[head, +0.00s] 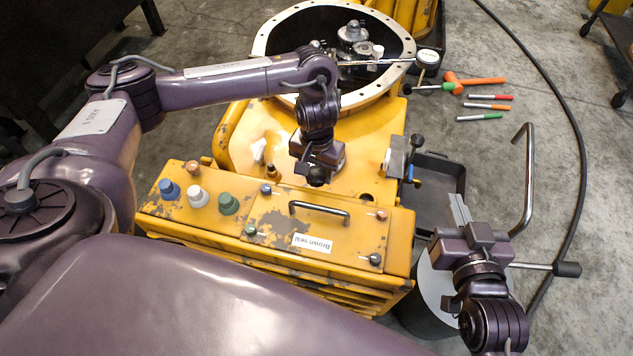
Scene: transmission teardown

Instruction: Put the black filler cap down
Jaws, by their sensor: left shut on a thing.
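My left gripper (316,168) points down over the yellow housing (370,180), just behind the cover plate with the handle. It is shut on a small dark round thing, the black filler cap (318,177), which shows at its fingertips. I cannot tell whether the cap touches the surface below. My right gripper (459,207) is at the right of the housing, beside the dark tray, with its grey fingers close together and nothing seen between them.
The round open bell housing (283,42) is behind. A dark tray (440,172) is right; coloured tools lie on the floor.

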